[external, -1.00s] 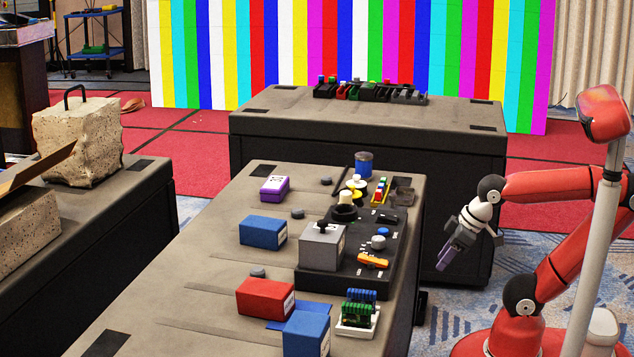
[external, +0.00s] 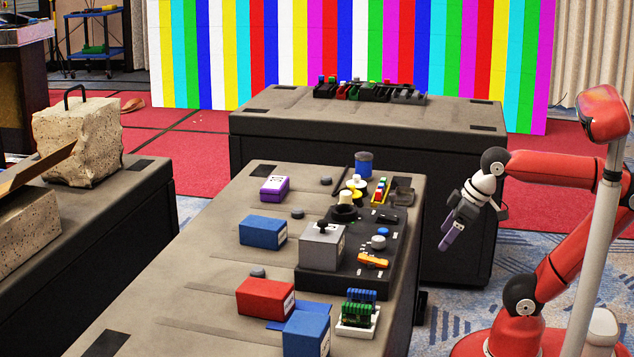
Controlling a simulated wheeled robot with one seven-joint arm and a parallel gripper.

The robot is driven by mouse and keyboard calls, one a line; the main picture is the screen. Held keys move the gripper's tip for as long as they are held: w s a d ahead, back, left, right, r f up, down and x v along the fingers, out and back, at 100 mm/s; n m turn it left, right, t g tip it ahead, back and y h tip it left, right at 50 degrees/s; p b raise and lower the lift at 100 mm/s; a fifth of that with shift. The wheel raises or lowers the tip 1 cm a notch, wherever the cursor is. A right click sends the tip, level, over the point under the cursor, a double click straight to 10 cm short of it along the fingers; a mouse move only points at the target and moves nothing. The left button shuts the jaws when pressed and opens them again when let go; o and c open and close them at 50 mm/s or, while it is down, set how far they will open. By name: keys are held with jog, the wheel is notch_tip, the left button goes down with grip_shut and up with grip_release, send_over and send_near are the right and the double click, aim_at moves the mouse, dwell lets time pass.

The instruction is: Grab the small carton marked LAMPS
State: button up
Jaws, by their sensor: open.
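Several small cartons with white end labels lie on the near case top: a purple one (external: 274,188), a blue one (external: 263,231), a red one (external: 266,297) and a nearer blue one (external: 307,334). The lettering is too small to read, so I cannot tell which is marked LAMPS. My gripper (external: 449,237) hangs to the right of the case, apart from all the cartons. It points down to the left and is open, with nothing in it.
On the near case (external: 165,310), a grey box with a black knob (external: 321,248) and a black control panel (external: 392,255) stand on my side. A blue can (external: 364,164) and a small rack with green boards (external: 358,314) are nearby. The case's left part is clear.

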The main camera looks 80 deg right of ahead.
notch_tip(320, 180, up, 13)
jog(key=w+a+r, duration=0.2)
jog(key=w+r, duration=0.2)
jog(key=w, duration=0.7)
jog(key=m+g+p, duration=0.1)
jog(key=p, duration=0.1)
send_over(279, 224)
jog(key=s+a, duration=0.1)
jog(key=s, duration=0.2)
notch_tip(279, 224, down, 6)
jog(key=x, duration=0.7)
jog(key=s+x, duration=0.1)
jog(key=x, duration=0.3)
jog(key=shift+d+f+b, duration=0.3)
jog(key=shift+d, duration=0.1)
jog(key=c, duration=1.1)
